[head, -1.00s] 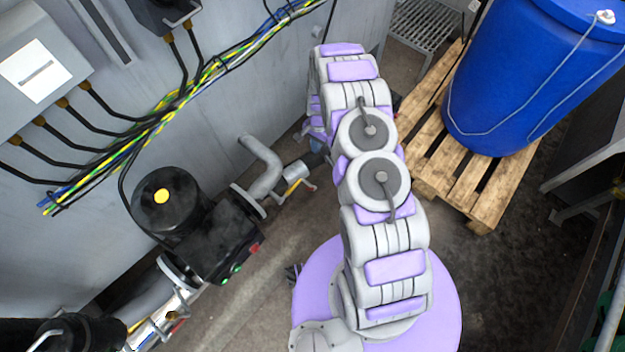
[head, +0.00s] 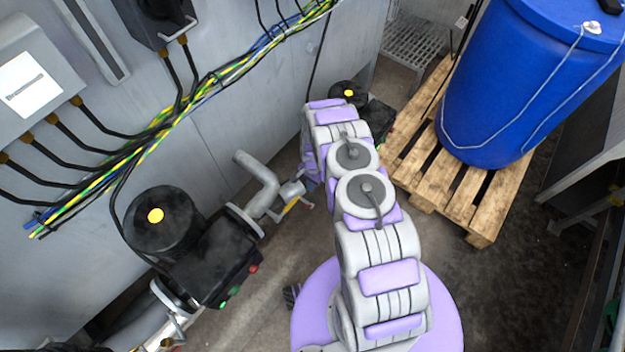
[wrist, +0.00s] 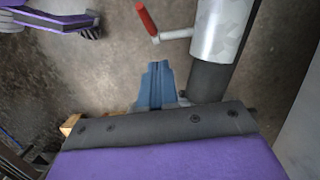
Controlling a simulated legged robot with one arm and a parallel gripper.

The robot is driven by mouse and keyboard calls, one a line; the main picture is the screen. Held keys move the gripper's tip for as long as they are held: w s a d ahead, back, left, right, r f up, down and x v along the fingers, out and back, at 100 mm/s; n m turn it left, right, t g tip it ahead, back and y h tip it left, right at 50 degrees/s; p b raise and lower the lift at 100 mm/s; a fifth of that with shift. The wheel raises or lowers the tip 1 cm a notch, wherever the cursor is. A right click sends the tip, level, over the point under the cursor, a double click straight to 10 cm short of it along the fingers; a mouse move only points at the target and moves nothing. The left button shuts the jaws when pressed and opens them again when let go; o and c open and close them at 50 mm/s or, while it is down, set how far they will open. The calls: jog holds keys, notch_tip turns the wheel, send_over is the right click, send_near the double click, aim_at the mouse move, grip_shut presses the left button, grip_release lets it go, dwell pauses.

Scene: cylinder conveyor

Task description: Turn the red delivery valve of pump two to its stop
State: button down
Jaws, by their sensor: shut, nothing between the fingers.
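In the wrist view a red valve handle (wrist: 146,19) sticks out on a short metal stem from a pale pipe (wrist: 218,32). My gripper (wrist: 156,68), with blue fingers, is shut and empty below the handle, apart from it. A second black pump (head: 375,112) shows partly behind my arm. No number marks either pump. My arm hides most of the gripper in the head view.
A blue drum (head: 500,85) stands on a wooden pallet (head: 480,205) to the right. A grey wall with cables (head: 160,128) runs along the left. A metal grate step (head: 413,42) is at the back. Bare floor shows between the near pump and my base.

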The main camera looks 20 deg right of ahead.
aim_at(308, 206)
jog(key=s+f, duration=0.1)
jog(key=s+a+f+b, duration=0.1)
jog(key=f, duration=0.1)
jog(key=shift+s+a+f, duration=0.15)
jog(key=shift+a+f, duration=0.05)
jog(key=shift+f, duration=0.1)
jog(key=shift+s+a+f+b, duration=0.3)
jog(key=shift+b, duration=0.05)
jog(key=shift+a, duration=0.1)
jog(key=shift+a, duration=0.1)
jog(key=shift+s+r, duration=0.1)
jog(key=shift+s, duration=0.05)
